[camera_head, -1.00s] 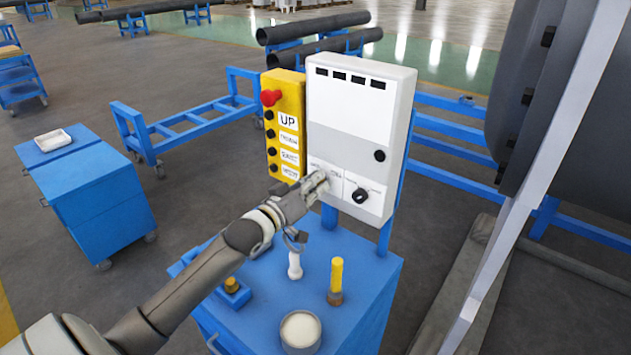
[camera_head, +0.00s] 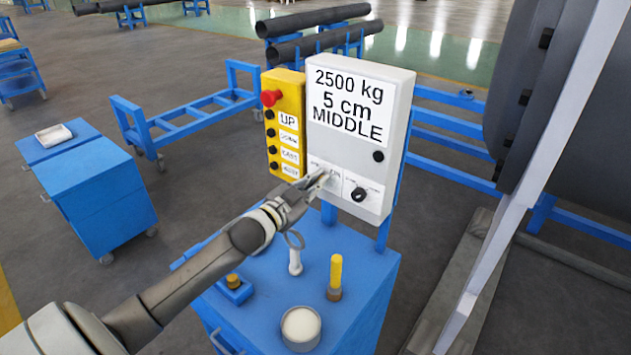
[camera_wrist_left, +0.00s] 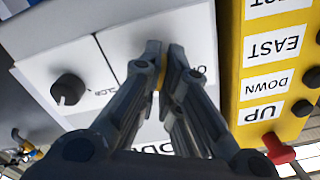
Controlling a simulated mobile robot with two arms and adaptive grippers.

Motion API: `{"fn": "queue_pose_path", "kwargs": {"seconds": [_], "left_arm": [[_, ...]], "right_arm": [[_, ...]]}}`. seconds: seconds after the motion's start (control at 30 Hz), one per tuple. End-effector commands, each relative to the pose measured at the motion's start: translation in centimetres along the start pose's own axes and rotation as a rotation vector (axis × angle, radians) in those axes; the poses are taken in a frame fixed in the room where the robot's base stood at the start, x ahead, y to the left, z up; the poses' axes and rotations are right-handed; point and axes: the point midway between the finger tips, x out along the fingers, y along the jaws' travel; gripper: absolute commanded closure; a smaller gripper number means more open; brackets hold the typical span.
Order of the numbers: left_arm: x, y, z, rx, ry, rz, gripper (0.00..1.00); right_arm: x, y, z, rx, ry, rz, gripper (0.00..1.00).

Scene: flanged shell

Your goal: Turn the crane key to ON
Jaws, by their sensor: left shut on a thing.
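My left gripper (camera_head: 322,178) reaches the lower left plate of the grey control box (camera_head: 398,115). It also shows in the wrist view (camera_wrist_left: 163,52). Its fingers are shut on the crane key, which they mostly hide; a small yellowish sliver of the key (camera_wrist_left: 161,78) shows between them. The plate's lettering is partly covered, and I cannot read the key's position. The display (camera_head: 347,103) is lit and reads "2500 kg 5 cm MIDDLE". A black knob (camera_head: 359,194) sits on the plate to the right. My right gripper is not in view.
A yellow button panel (camera_head: 285,125) with a red knob (camera_head: 270,97) adjoins the box's left side. Below stands a blue cart (camera_head: 350,290) with a white-handled tool (camera_head: 295,262), a yellow-handled tool (camera_head: 335,275) and a round tin (camera_head: 300,328). A large dark cylinder (camera_head: 575,130) is at right.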

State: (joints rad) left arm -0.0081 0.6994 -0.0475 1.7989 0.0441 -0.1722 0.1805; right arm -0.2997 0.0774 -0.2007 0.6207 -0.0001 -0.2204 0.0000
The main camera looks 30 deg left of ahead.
Motion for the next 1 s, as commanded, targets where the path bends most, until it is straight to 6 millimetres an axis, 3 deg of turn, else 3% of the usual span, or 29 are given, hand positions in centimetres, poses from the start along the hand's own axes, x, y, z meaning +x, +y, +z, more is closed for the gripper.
{"fn": "queue_pose_path", "kwargs": {"seconds": [0.4,1.0], "left_arm": [[0.01,-0.01,-0.09,0.252,0.002,-0.001,1.0],[0.02,0.02,-0.09,0.313,0.002,-0.001,1.0]], "right_arm": [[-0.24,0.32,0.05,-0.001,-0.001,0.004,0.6],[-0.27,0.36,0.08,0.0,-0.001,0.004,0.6]]}}
